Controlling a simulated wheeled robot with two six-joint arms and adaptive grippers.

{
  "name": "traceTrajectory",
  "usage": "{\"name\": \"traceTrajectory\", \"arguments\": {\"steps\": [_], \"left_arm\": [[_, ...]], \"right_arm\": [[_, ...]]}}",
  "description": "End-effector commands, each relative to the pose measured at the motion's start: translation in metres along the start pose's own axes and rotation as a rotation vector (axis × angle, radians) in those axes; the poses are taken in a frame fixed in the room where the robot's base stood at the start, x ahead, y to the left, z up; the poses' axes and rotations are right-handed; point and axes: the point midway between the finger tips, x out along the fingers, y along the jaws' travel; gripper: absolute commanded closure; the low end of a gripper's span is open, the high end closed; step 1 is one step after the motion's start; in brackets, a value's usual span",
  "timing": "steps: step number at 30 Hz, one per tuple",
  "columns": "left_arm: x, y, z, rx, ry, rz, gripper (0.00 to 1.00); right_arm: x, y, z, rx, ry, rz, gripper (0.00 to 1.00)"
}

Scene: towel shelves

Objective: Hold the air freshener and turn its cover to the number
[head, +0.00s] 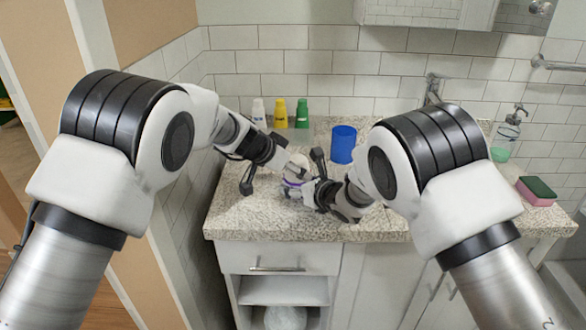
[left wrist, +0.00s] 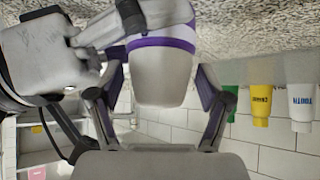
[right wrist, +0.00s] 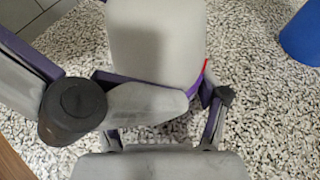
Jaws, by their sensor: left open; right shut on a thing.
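The air freshener (head: 293,183) is a pale grey rounded body with a purple band, on the counter near its front edge. My right gripper (head: 307,188) is shut on it from the right. In the right wrist view the air freshener (right wrist: 155,45) fills the space between the fingers, with a small red mark beside the purple band. My left gripper (head: 278,174) is open at its left. In the left wrist view the air freshener (left wrist: 162,75) lies between the open fingers, with the right gripper's finger across its band. No number is readable.
White, yellow and green tubes (head: 280,113) stand along the back wall. A blue cup (head: 342,145) stands behind and right of the grippers. A soap dispenser (head: 508,130) and a pink and green sponge (head: 536,190) are at the far right. The counter's left front is clear.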

Motion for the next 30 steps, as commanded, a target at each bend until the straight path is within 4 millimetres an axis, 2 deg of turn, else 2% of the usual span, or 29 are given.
{"name": "traceTrajectory", "arguments": {"steps": [2,5,6,7,16,23,24,30], "left_arm": [[-0.0001,0.0,0.0002,0.0,0.0,0.0,0.22],[-0.0002,0.0,0.0003,0.0,0.0,0.0,0.54],[-0.0002,0.0,0.0004,0.0,0.0,0.0,0.68],[-0.0002,0.0,0.0004,0.0,0.0,0.0,0.68],[0.0001,0.0028,0.0008,-0.091,-0.003,-0.091,0.68],[0.0001,0.0023,0.001,-0.097,-0.002,-0.095,0.68],[0.0001,0.0023,0.001,-0.097,-0.002,-0.095,0.23],[0.0,0.0022,0.0008,-0.097,-0.002,-0.095,0.22]], "right_arm": [[0.0001,0.0002,-0.0017,0.001,0.003,0.0,0.72],[0.0001,0.0003,-0.0017,0.001,0.003,0.0,0.72],[0.0001,0.0003,-0.0017,0.001,0.003,0.0,0.72],[0.0001,0.0003,-0.0018,0.001,0.003,0.0,0.72],[0.0002,0.0004,-0.0018,0.0,0.003,0.001,0.72],[0.0002,0.0004,-0.0016,0.0,0.003,0.0,0.72],[0.0002,0.0004,-0.0016,-0.001,0.003,0.0,0.72],[0.0002,0.0003,-0.0015,0.0,0.003,0.0,0.72]]}}
